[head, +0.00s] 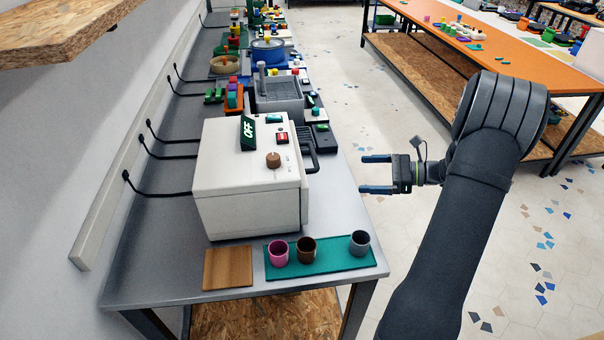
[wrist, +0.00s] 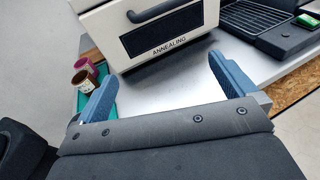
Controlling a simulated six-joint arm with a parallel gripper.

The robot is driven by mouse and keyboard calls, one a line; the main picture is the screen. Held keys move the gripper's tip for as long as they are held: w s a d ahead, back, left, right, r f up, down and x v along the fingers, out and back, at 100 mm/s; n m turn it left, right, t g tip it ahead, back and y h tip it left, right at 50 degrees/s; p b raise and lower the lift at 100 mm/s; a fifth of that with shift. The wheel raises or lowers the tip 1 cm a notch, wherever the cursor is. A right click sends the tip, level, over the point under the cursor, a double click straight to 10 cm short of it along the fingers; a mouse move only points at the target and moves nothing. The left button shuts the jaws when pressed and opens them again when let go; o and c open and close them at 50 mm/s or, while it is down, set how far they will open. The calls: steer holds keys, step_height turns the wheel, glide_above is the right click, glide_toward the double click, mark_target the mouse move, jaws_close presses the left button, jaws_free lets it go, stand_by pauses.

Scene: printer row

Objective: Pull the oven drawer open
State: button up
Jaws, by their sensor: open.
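The oven (head: 245,180) is a white box on the grey bench in the head view, with a small OFF display, a red switch and a brown knob on top. Its front face shows in the wrist view (wrist: 115,32), with a dark handle (wrist: 152,10) above a dark panel and the label ANNEALING. The handle also shows at the oven's right side in the head view (head: 310,150). My gripper (head: 376,174) is open and empty, to the right of the oven and apart from the handle. Its two blue fingers (wrist: 160,82) point toward the oven front in the wrist view.
A teal mat (head: 335,262) with pink, brown and grey cups lies at the bench's near end beside a wooden board (head: 228,268). A grey machine (head: 278,98) stands behind the oven. An orange-topped table (head: 470,42) stands across the clear aisle.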

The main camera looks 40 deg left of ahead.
steer(key=shift+w+d, duration=0.2)
steer(key=shift+d, duration=0.15)
